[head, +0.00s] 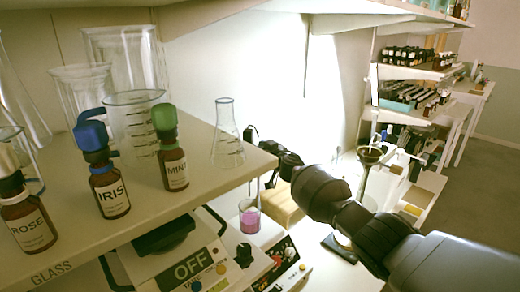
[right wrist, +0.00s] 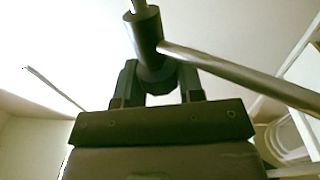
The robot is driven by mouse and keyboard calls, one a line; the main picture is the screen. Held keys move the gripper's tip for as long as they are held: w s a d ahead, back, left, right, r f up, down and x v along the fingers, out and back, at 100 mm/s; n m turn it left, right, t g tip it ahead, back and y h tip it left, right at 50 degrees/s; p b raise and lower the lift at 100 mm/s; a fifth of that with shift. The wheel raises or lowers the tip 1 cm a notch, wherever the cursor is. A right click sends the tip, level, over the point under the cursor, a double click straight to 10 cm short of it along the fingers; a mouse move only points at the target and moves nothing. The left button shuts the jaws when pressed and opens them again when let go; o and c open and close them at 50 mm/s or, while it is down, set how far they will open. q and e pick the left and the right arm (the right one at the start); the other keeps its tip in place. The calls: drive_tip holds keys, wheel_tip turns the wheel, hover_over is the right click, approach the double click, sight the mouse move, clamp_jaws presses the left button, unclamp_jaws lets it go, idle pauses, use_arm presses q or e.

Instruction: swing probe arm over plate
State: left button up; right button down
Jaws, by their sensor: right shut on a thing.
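The probe arm shows in the right wrist view as a dark cylindrical knob (right wrist: 148,32) with a metal rod (right wrist: 240,73) running off to the right. My right gripper (right wrist: 158,78) is shut on the knob's lower part. In the head view my right gripper (head: 272,152) is just right of the shelf edge, above and behind a beaker of pink liquid (head: 250,218). A thin upright rod (head: 249,188) shows above that beaker. A white device marked OFF with a dark round plate (head: 166,238) is at lower centre, partly under the shelf. My left gripper is not in view.
A shelf (head: 160,212) overhangs the devices, carrying ROSE (head: 28,220), IRIS (head: 108,190) and MINT (head: 173,165) bottles and glassware (head: 227,135). A knobbed white unit (head: 285,262) stands right of the OFF device. A funnel on a stand (head: 370,156) is behind my right arm.

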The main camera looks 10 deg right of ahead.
drive_tip(key=c, duration=0.7)
unclamp_jaws()
drive_tip(key=shift+c, duration=0.2)
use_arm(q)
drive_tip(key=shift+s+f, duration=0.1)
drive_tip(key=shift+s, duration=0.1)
use_arm(e)
drive_tip(key=shift+s+d+r+p, duration=0.15)
drive_tip(key=shift+s+d+p, duration=0.2)
drive_tip(key=shift+p, duration=0.2)
use_arm(q)
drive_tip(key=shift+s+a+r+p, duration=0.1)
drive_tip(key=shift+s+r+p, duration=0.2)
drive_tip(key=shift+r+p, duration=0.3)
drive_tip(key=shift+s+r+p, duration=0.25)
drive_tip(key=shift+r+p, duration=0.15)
drive_tip(key=shift+p, duration=0.35)
use_arm(e)
drive_tip(key=v, duration=0.9)
drive_tip(key=shift+s, duration=0.45)
